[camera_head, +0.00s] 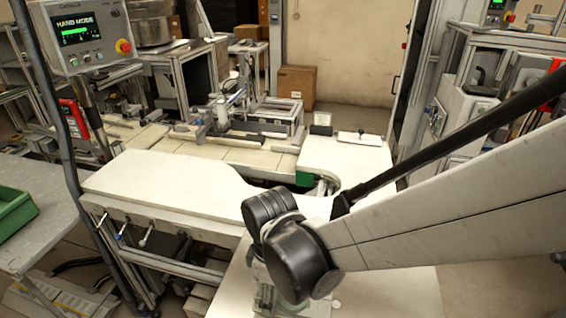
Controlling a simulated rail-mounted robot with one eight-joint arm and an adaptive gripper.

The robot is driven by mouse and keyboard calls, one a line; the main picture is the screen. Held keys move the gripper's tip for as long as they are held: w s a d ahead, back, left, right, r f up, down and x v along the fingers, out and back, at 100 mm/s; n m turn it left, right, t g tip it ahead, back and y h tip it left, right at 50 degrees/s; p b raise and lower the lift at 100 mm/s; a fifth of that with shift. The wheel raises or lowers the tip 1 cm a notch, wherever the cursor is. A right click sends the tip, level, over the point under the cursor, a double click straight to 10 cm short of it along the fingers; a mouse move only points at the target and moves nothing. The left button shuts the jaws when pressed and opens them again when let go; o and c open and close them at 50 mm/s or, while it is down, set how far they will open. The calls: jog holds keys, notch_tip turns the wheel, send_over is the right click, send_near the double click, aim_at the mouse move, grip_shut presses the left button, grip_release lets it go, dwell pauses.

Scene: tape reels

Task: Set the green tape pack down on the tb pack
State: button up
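My arm reaches in from the right, and its dark wrist joint covers most of my gripper (265,299) at the bottom centre. The gripper points down over a white table top (385,290). A pale greenish edge shows under the wrist, but I cannot tell whether it is a tape pack or part of the gripper. I cannot make out whether the fingers are open or shut. No green tape pack or tb pack can be clearly identified; the area below the wrist is hidden.
A long white table (165,185) lies to the left, mostly clear. Behind it stands a metal frame fixture (262,122). A green bin (14,212) is at far left, a control panel (88,35) above.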

jog(key=shift+f, duration=0.35)
jog(key=shift+f, duration=0.1)
jog(key=shift+f, duration=0.1)
jog(key=o, duration=1.3)
jog(key=shift+r, duration=0.2)
